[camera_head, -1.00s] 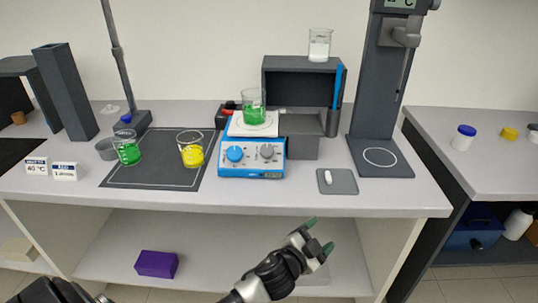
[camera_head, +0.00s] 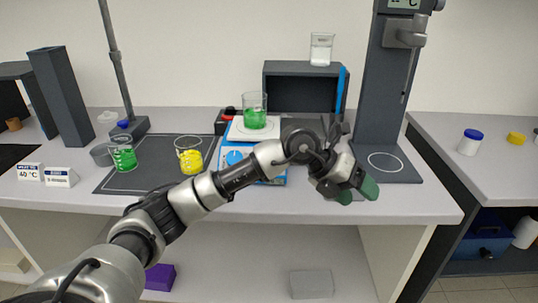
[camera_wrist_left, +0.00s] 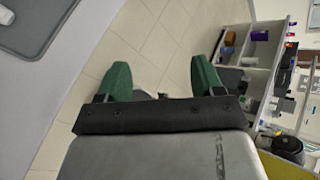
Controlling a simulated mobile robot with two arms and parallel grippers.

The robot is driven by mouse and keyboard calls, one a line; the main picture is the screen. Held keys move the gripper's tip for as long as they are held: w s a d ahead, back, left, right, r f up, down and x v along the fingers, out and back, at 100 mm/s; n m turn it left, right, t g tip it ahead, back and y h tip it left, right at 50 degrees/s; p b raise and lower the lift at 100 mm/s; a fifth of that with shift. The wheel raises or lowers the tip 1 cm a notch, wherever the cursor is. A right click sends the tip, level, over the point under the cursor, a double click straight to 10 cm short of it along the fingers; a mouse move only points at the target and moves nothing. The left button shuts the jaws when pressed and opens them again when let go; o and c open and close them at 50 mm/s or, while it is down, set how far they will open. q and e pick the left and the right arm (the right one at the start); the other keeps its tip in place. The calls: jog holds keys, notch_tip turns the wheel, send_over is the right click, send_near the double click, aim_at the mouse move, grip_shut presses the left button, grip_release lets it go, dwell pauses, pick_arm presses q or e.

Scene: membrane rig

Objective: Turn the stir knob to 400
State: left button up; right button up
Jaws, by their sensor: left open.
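The blue hotplate stirrer (camera_head: 227,158) stands on the bench in the head view, with a white top plate and a beaker of green liquid (camera_head: 255,117) on it. My left forearm crosses in front of its panel. The blue left knob (camera_head: 235,157) partly shows; the grey right knob and the display are hidden. My left gripper (camera_head: 357,192) is to the right of the stirrer, near the bench's front edge, with green fingertips. The right gripper does not show.
A beaker of yellow liquid (camera_head: 190,161) and one of green (camera_head: 123,159) stand on the dark mat (camera_head: 140,180) to the left. A tall grey stand (camera_head: 377,130) rises behind and right of the gripper. A grey open box (camera_head: 300,72) stands behind the stirrer.

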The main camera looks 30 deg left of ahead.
pick_arm(q)
jog(key=w+a+r+n+y, duration=0.1)
jog(key=a+r+n+y, duration=0.4)
jog(key=a, duration=0.6)
jog(key=a+r+y, duration=0.3)
jog(key=a+y, duration=0.4)
jog(key=a, duration=0.5)
jog(key=x, duration=0.9)
jog(key=shift+w+d+f, duration=0.15)
jog(key=shift+d+f, duration=0.05)
jog(key=shift+d, duration=0.05)
jog(key=shift+w+a+f, duration=0.1)
jog(key=shift+w+f, duration=0.05)
jog(key=shift+f, duration=0.25)
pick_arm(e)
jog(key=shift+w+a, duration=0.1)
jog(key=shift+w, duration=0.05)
pick_arm(q)
jog(key=c, duration=0.9)
